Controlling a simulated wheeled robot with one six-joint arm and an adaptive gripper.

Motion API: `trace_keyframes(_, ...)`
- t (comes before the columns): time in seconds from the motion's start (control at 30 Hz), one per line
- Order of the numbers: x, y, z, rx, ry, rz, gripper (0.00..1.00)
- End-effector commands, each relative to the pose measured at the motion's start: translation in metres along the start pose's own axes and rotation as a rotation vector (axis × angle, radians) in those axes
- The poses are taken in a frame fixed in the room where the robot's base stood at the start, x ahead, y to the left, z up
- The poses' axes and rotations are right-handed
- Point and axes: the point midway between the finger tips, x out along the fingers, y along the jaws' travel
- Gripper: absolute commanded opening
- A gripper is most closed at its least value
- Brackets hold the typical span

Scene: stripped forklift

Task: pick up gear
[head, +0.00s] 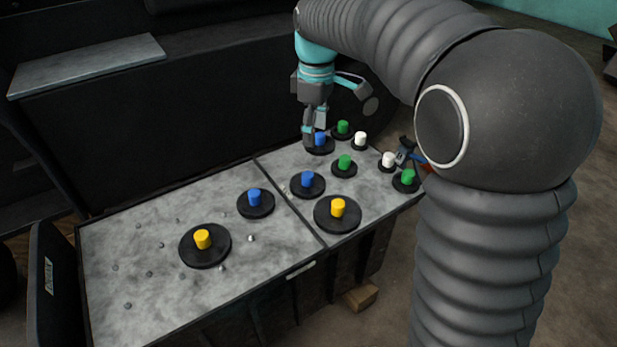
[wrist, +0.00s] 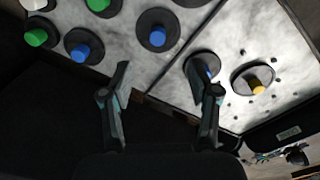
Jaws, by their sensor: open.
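Several round black gears with coloured pegs lie on the two grey plates. In the head view, blue-pegged gears are at the back (head: 320,149), in the middle (head: 307,191) and on the left plate (head: 255,209). Yellow-pegged gears are at the front (head: 338,222) and left (head: 205,252). Green-pegged (head: 344,171) and white-pegged (head: 360,145) gears are smaller. My gripper (head: 315,130) is open and empty, pointing down; it overlaps the back blue gear in the head view. In the wrist view my gripper (wrist: 165,78) spans the plates' back edge, its right finger partly hiding the left-plate blue gear (wrist: 199,60).
A dark forklift wall rises behind the plates. A small dark tool-like object (head: 405,153) is near the right edge. Small bolts dot the left plate (head: 150,250), which otherwise has free room. A wooden block (head: 361,296) lies on the floor below.

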Motion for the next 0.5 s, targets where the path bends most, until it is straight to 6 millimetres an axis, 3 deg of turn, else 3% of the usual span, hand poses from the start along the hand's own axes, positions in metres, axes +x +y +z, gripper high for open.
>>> trace_keyframes(0.1, 0.009, 0.007, -0.015, -0.062, -0.013, -0.019, 0.61)
trace_keyframes(0.27, 0.021, 0.009, -0.021, -0.091, -0.020, -0.028, 0.61)
trace_keyframes(0.5, 0.063, 0.007, -0.020, -0.090, -0.021, -0.030, 0.61)
